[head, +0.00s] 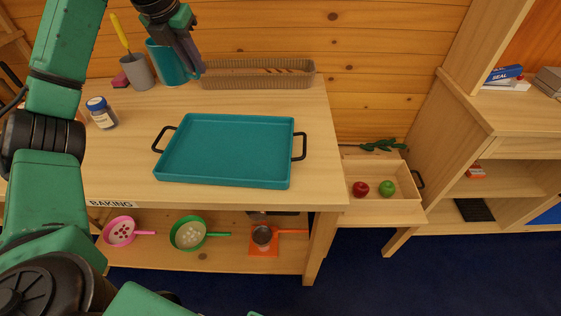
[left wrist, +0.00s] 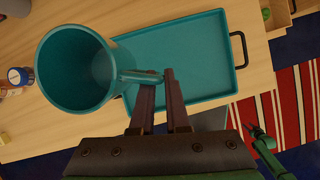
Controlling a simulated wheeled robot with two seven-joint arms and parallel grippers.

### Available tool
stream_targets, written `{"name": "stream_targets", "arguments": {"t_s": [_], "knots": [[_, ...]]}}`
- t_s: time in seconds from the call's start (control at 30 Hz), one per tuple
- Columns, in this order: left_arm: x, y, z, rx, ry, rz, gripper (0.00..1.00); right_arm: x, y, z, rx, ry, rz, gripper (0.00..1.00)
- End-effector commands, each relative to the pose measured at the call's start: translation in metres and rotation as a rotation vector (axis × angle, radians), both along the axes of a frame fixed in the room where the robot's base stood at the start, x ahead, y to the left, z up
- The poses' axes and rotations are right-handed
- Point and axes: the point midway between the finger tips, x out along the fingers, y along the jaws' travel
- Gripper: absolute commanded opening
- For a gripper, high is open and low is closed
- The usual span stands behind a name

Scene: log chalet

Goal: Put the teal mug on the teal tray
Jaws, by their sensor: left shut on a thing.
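The teal mug (head: 166,64) is at the back left of the table, beside a grey cup, in the head view. My left gripper (head: 196,62) is at its right side, shut on its handle. In the left wrist view the mug (left wrist: 72,68) shows its open mouth, and the gripper (left wrist: 160,85) has its fingers at the handle. I cannot tell whether the mug touches the table. The teal tray (head: 230,150) lies empty in front, with a black handle at each end; it also shows in the left wrist view (left wrist: 195,55). A green part at the lower right there seems to be my right arm.
A grey cup (head: 138,73) with a yellow-handled utensil and a blue-lidded jar (head: 102,113) stand left of the tray. A long woven basket (head: 258,82) lies behind it. A wooden box (head: 405,193) with red and green apples is right of the table. Pans sit on the shelf below.

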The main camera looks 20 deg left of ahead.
Motion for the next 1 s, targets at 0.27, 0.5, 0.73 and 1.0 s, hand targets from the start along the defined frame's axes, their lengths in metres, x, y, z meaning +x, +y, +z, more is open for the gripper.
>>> {"name": "stream_targets", "arguments": {"t_s": [0.27,0.5,0.73,1.0], "knots": [[0.001,0.006,-0.058,0.004,0.006,-0.003,0.0,0.021,0.026,-0.015,0.037,-0.036,0.0,0.5],[0.001,0.006,-0.133,0.002,0.005,-0.004,0.0,0.027,0.031,-0.023,0.043,-0.046,0.003,0.5],[0.001,0.006,-0.173,0.003,0.002,-0.004,0.0,0.017,0.02,-0.023,0.027,-0.029,-0.001,0.5],[0.002,0.006,-0.199,0.0,-0.003,-0.005,0.0,0.016,0.019,-0.022,0.027,-0.027,-0.002,0.5]]}}
